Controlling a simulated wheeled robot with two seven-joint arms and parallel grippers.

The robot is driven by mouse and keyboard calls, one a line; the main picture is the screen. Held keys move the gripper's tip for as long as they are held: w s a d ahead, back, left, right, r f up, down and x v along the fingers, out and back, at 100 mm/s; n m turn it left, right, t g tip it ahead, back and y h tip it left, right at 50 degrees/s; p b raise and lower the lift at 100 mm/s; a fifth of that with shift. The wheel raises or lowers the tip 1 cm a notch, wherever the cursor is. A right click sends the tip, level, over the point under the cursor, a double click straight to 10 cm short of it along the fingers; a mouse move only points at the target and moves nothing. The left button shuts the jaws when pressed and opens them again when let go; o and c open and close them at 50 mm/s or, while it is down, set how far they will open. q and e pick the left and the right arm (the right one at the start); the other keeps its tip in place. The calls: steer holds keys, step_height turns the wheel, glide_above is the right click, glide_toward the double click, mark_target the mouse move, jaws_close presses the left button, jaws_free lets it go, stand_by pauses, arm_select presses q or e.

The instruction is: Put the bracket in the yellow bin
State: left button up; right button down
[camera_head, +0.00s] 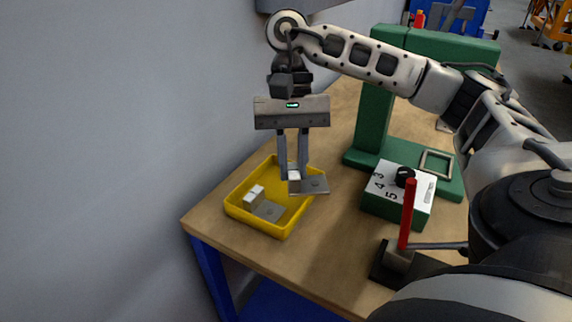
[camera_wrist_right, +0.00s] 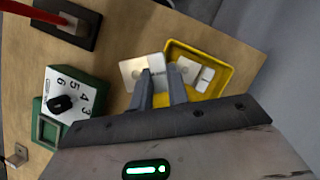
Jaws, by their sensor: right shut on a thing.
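My right gripper (camera_head: 293,176) is shut on a grey metal bracket (camera_head: 314,185) and holds it over the right side of the yellow bin (camera_head: 240,215). The held bracket's flat plate sticks out to the right past the bin's edge. In the right wrist view the gripper (camera_wrist_right: 162,75) and held bracket (camera_wrist_right: 132,72) show beside the bin (camera_wrist_right: 222,58). A second bracket (camera_head: 268,210) lies inside the bin, with a light block-like upright part. Whether the held bracket touches the bin's rim I cannot tell. My left gripper is out of view.
A green box with a numbered dial (camera_head: 397,193) stands right of the bin. A red upright rod (camera_head: 406,215) on a black base is near the front edge. A green press-like stand (camera_head: 374,120) rises behind. A grey wall borders the wooden table (camera_head: 330,240) on the left.

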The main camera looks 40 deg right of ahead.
steer(key=s+d+r+m+t+y+b, duration=0.1)
steer(key=s+d+r+m+t, duration=0.3)
steer(key=d+m, duration=0.45)
steer(key=shift+n+g, duration=0.7)
steer(key=shift+n, duration=0.05)
steer(key=w+a+f+p, duration=0.1)
steer(key=w+f, duration=0.1)
steer(key=w, duration=0.2)
steer(key=w+f+p, duration=0.1)
steer(key=w+f, duration=0.1)
steer(key=w, duration=0.2)
steer(key=w+a+f+p, duration=0.1)
steer(key=w+f, duration=0.2)
steer(key=w, duration=0.1)
steer(key=shift+a+f, duration=0.1)
steer(key=shift+a, duration=0.2)
steer(key=shift+w+a+f, duration=0.1)
steer(key=shift+w+f, duration=0.15)
steer(key=shift+f, duration=0.15)
steer(key=f, duration=0.3)
steer(key=shift+w+f, duration=0.2)
steer(key=shift+f, duration=0.15)
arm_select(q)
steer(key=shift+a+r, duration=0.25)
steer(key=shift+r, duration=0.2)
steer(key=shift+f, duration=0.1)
